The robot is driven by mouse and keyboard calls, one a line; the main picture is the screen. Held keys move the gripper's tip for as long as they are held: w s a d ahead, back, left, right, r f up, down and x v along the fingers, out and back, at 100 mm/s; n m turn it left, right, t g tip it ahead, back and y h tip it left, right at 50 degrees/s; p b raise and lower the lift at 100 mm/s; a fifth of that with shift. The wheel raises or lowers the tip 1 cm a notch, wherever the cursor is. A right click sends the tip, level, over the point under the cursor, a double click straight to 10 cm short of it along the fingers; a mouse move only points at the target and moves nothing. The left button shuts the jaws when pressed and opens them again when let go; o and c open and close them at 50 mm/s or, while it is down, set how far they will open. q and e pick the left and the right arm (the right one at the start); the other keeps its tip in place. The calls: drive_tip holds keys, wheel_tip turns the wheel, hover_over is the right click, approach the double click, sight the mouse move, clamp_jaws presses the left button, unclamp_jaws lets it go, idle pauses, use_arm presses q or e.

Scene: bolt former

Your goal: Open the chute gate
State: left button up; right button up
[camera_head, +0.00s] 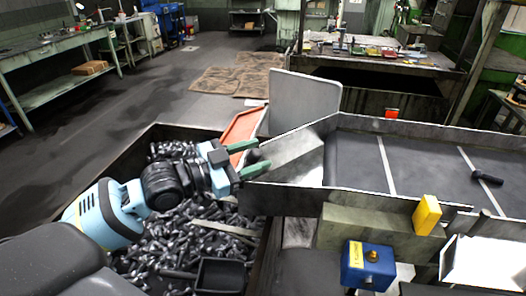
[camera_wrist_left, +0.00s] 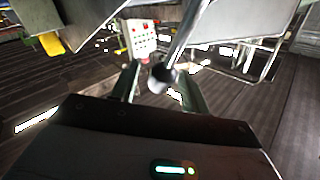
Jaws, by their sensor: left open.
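The metal chute (camera_head: 295,152) slopes at the left end of the dark-bedded conveyor (camera_head: 350,160), over the bolt bin. A light grey upright plate (camera_head: 305,100) stands on its far side; I cannot tell whether this is the gate. My left gripper (camera_head: 251,158) is open at the chute's lower end, its green fingers pointing right. A dark round knob (camera_head: 253,156) shows between the fingers. In the left wrist view, the knob (camera_wrist_left: 161,76) ends a metal rod (camera_wrist_left: 190,35) and sits between the open fingers (camera_wrist_left: 158,84); contact cannot be told. My right gripper is not in view.
The bin (camera_head: 150,127) below holds many dark bolts and a black scoop (camera_head: 221,275). An orange panel (camera_head: 240,127) is beside the chute. A blue button box (camera_head: 368,265) and a yellow block (camera_head: 427,214) are at the conveyor's near side. One dark bolt (camera_head: 487,177) lies on the conveyor.

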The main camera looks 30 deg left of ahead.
use_arm(q)
drive_tip(key=shift+x, duration=1.35)
drive_tip(key=shift+c, duration=0.5)
clamp_jaws()
